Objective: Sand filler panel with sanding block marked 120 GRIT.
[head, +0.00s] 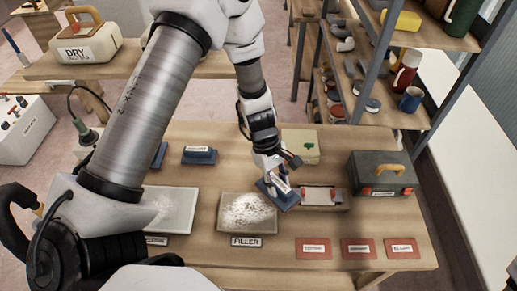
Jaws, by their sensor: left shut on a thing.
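My left gripper (276,175) is shut on a blue sanding block (284,198) with a white label too small to read. The block is tilted, at the right edge of the filler panel (232,219); I cannot tell whether it touches the panel. The filler panel is a light board with white patches, lying flat behind a label reading FILLER. Two other blue blocks lie farther back, one labelled block (199,156) and one partly behind my arm (159,156). My right gripper is not in view.
A second pale panel (180,213) lies left, partly behind my arm. A shallow tray (320,207) sits right of the held block. A dark toolbox (382,174) stands at the right. Red labelled sheets (313,256) lie along the front. Shelves (405,116) stand behind.

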